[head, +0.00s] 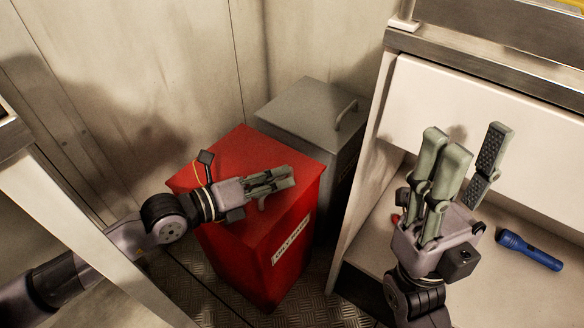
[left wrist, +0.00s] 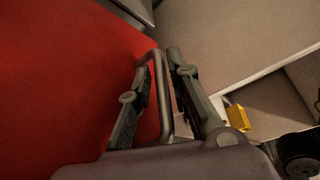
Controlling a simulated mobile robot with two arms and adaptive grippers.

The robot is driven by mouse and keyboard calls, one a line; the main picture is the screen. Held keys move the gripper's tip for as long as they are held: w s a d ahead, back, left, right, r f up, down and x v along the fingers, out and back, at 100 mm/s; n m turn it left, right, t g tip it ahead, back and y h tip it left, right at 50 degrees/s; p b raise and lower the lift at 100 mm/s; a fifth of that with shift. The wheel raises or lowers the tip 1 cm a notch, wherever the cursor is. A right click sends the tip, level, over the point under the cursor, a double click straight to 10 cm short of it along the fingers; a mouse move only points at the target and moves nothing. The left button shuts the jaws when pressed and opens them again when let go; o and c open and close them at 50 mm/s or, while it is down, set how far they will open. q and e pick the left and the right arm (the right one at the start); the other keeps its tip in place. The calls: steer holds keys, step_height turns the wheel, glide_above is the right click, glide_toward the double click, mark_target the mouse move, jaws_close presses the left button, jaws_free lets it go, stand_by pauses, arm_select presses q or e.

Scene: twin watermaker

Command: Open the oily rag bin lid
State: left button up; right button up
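The oily rag bin is a red box (head: 232,246) with a white label on its front, on the floor in the head view. Its red lid (head: 243,147) lies flat and closed; it fills the left of the left wrist view (left wrist: 60,80). My left gripper (head: 284,178) is over the lid. In the left wrist view, the metal handle bar (left wrist: 161,92) runs between its fingers (left wrist: 158,95), which are drawn close around it. Exact contact is hard to see. My right gripper (head: 466,152) is open and empty, pointing up at the right.
A grey bin (head: 305,104) with a handled lid stands behind the red bin. A white cabinet with an open shelf is at the right, with a blue flashlight (head: 529,250) on it. A pale panel edge is at the left. Metal walls stand behind.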

arm_select(q)
steer(key=shift+w+d, duration=0.1)
steer(key=shift+d, duration=0.1)
steer(key=shift+c, duration=0.4)
jaws_close()
stand_by(0.3)
